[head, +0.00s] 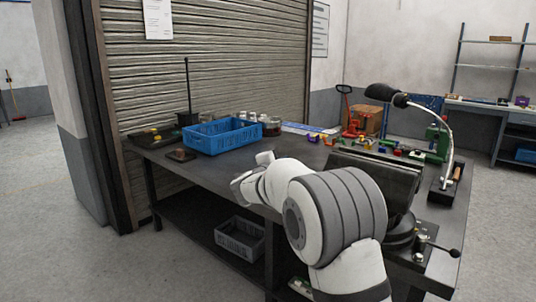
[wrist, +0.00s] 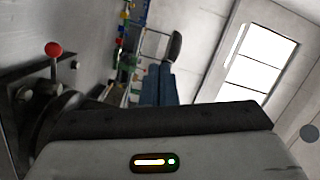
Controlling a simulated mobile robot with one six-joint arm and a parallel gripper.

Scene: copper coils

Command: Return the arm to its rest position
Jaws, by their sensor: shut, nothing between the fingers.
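My arm rises from the bottom of the head view and bends left over the workbench (head: 200,172). Its pale far end, with my gripper (head: 248,182), is small and partly hidden behind the large grey-banded joint. In the wrist view, a pale housing with a lit indicator and a dark edge, part of my gripper (wrist: 165,122), fills the bottom. My gripper is shut and empty; its fingertips are not clearly seen. No copper coil can be made out.
A blue crate (head: 222,136) and several jars (head: 271,126) stand on the bench behind my arm. A grey crate (head: 240,238) sits on the lower shelf. Open floor lies left.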

